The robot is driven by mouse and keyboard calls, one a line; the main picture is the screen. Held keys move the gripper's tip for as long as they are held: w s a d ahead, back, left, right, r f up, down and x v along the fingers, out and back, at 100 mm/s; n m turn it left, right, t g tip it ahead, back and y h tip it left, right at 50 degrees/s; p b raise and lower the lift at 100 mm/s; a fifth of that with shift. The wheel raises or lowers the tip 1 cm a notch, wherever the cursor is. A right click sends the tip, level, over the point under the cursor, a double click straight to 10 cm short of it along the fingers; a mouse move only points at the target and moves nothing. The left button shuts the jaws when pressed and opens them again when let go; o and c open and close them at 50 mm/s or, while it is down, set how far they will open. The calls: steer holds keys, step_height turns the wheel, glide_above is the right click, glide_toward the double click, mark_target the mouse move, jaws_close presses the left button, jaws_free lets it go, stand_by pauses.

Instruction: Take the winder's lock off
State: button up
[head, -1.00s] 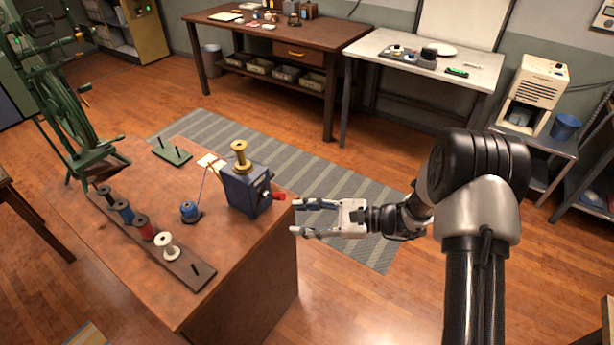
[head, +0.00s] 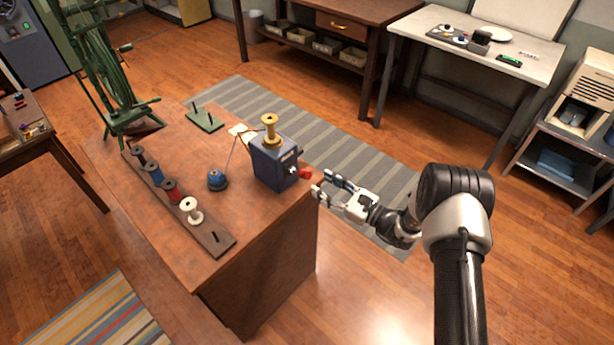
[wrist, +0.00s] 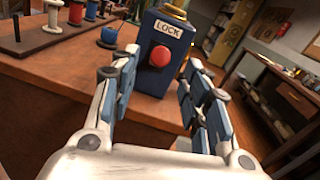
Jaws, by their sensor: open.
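The winder (head: 272,165) is a dark blue box at the right edge of the brown table, with a yellow spool (head: 269,128) on top. A red knob (head: 305,174) sticks out from its right side. In the wrist view the red knob (wrist: 160,56) sits below a white plate (wrist: 167,29) reading LOCK, on the winder's blue face (wrist: 155,82). My gripper (head: 322,183) is open and empty just off the table edge, facing the knob. In the wrist view its fingers (wrist: 159,85) stand to both sides of the knob's line, with the knob beyond the tips.
A wooden rack (head: 215,239) with several thread spools lies along the table's left side. A small blue piece (head: 217,180) stands between rack and winder. Floor right of the table is clear.

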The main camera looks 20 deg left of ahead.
mark_target(310, 177)
steer(key=b+x, duration=0.1)
steer(key=x, duration=0.6)
steer(key=shift+w+a, duration=0.1)
steer(key=shift+a, duration=0.05)
steer(key=shift+c, duration=0.4)
jaws_close()
